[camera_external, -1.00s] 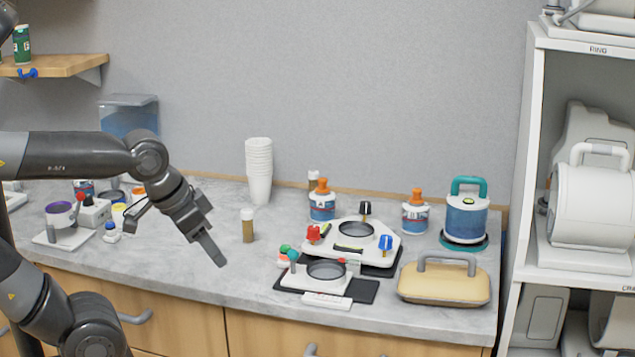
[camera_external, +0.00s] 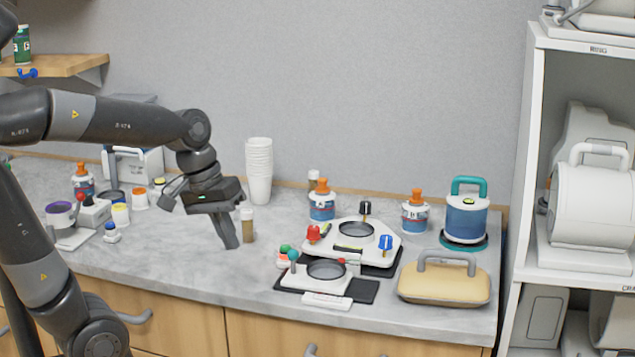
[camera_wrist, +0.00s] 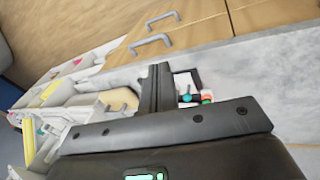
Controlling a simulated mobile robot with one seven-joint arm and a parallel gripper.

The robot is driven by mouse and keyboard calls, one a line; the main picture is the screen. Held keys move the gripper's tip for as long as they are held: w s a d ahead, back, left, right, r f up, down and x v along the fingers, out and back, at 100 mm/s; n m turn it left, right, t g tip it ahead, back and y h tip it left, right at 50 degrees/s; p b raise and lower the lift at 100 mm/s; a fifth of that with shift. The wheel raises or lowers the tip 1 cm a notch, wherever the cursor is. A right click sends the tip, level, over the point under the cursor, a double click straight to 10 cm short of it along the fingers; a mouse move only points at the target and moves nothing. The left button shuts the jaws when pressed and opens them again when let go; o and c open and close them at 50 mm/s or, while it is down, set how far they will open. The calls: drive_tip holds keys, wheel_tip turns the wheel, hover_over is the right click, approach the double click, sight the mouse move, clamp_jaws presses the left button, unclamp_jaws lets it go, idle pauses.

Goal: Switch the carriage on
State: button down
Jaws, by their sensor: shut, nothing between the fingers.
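A white device with a round dark-rimmed opening (camera_external: 350,228), a red knob (camera_external: 313,233), a black knob and a blue knob (camera_external: 385,243) stands on the counter right of centre. In front of it, a smaller white unit (camera_external: 305,283) has a round opening, a teal ball knob (camera_external: 293,256) and a small red button (camera_external: 342,262). I cannot tell which part is the carriage. My gripper (camera_external: 232,246) is shut and empty, pointing down left of both, apart from them. In the wrist view my shut fingers (camera_wrist: 157,70) partly cover a white unit with a teal knob (camera_wrist: 186,98).
A brown-bodied vial (camera_external: 247,228) stands right beside my gripper in the picture, with stacked white cups (camera_external: 259,170) behind. A beige handled case (camera_external: 443,283) and a blue canister (camera_external: 466,217) stand at right. Bare counter (camera_external: 190,265) lies front left.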

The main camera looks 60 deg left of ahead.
drive_tip(key=w+a+f+n+t+h, duration=0.1)
drive_tip(key=w+a+f+n+h, duration=0.1)
drive_tip(key=a+n, duration=0.4)
drive_tip(key=w+a+f+n+t+h, duration=0.1)
drive_tip(key=w+a+f+n+h, duration=0.1)
drive_tip(key=a+n, duration=0.4)
drive_tip(key=w+a+f+n+h, duration=0.2)
drive_tip(key=w+a+n, duration=0.3)
drive_tip(key=a, duration=0.7)
drive_tip(key=shift+a+f+n+t, duration=0.2)
drive_tip(key=shift+f+n+t, duration=0.2)
drive_tip(key=shift+f, duration=0.35)
drive_tip(key=shift+w+d, duration=0.15)
drive_tip(key=x, duration=0.9)
drive_tip(key=shift+d, duration=0.1)
drive_tip(key=w+d, duration=0.1)
drive_tip(key=d, duration=0.2)
drive_tip(key=shift+w, duration=0.4)
drive_tip(key=shift+w+d+r, duration=0.15)
drive_tip(key=shift+w+d, duration=0.15)
drive_tip(key=shift+d, duration=0.1)
